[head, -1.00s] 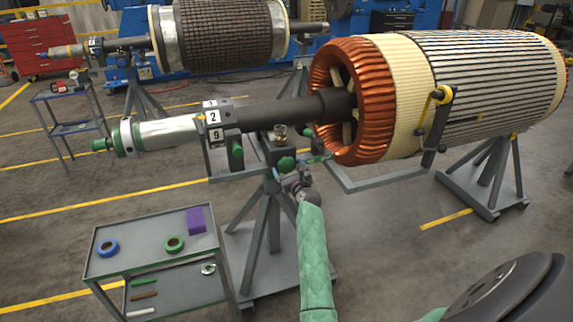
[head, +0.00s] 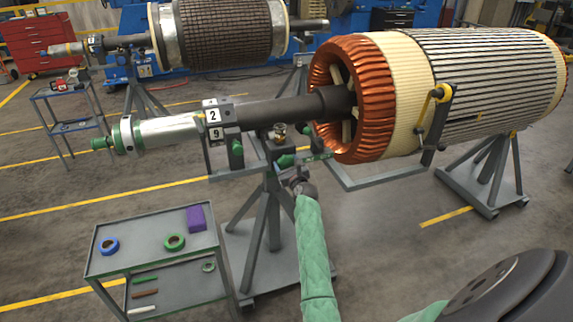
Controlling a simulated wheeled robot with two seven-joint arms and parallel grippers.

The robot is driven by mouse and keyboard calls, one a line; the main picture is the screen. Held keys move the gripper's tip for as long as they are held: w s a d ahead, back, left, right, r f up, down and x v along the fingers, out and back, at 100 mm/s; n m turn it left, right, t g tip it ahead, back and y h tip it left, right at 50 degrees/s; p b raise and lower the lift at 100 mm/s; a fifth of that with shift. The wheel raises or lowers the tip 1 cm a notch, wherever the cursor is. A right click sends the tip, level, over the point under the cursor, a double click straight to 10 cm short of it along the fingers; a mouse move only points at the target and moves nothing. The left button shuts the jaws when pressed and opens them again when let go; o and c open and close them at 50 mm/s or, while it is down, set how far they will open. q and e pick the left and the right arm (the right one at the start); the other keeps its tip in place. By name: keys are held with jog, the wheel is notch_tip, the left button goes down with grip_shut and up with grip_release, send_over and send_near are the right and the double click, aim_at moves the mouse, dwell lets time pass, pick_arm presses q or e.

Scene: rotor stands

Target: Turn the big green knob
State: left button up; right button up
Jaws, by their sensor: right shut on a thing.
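The big green knob (head: 285,161) is on the side of the near rotor's support stand, below the dark shaft. My right gripper (head: 289,170) reaches up to it from below and is shut on it. The fingers are small here and partly hide the knob. My green-sleeved right arm comes up from the bottom of the view. A second green knob (head: 237,146) is on the stand farther left, below the number plates. My left gripper is not in view.
A big rotor (head: 480,85) with copper windings (head: 378,100) lies on stands at the right. A grey cart (head: 130,258) with tape rolls and a purple box (head: 196,218) stands at the lower left.

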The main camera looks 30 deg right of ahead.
jog(key=shift+n, duration=0.3)
